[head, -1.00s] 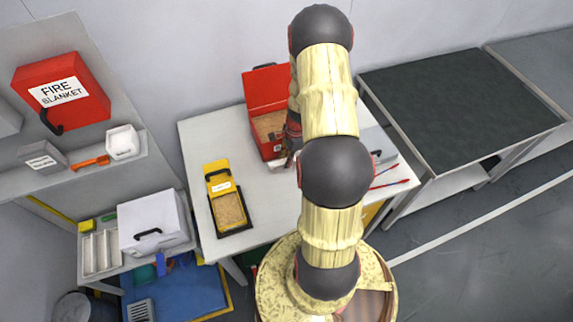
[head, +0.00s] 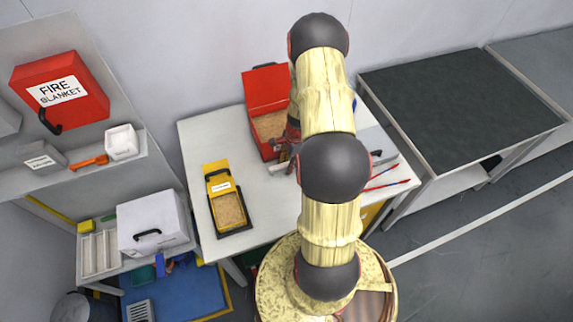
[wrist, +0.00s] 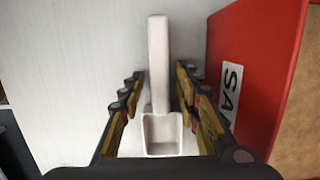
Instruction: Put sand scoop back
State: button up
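The white sand scoop (wrist: 161,75) shows in the wrist view, its bowl near my gripper and its handle pointing up the picture. My gripper (wrist: 158,92) is open, with its fingers on either side of the scoop and gaps visible beside the handle. In the head view, the gripper (head: 287,158) is partly hidden behind my arm, low in front of the red box. A pale bit of the scoop (head: 278,168) shows beside it. The red sand box (head: 266,92) stands open with brown sand inside. Its labelled red side (wrist: 255,70) is just right of the gripper in the wrist view.
The white table (head: 200,140) has free room left of the red box. A yellow case (head: 217,180) with a sand-coloured insert lies at its left. Red pens (head: 385,185) and a grey box (head: 378,143) are at the right, partly behind my arm.

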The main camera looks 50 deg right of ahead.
jog(key=shift+r, duration=0.1)
notch_tip(320, 180, up, 12)
jog(key=s+d+p, duration=0.1)
jog(key=d+p, duration=0.1)
jog(key=w+a+r+n+t+h, duration=0.1)
jog(key=w+a+r+n, duration=0.1)
jog(key=a+r+n, duration=0.65)
jog(key=w+a+r+n+t+h, duration=0.1)
jog(key=w+a+r+n, duration=0.15)
jog(key=a+r, duration=0.95)
jog(key=s+a+r+n+t, duration=0.2)
jog(key=s+a+r+n, duration=1)
jog(key=s+a+r, duration=0.1)
notch_tip(320, 180, up, 2)
jog(key=shift+s+r+n+t, duration=0.2)
jog(key=shift+s+n+t, duration=0.15)
jog(key=shift+s, duration=0.25)
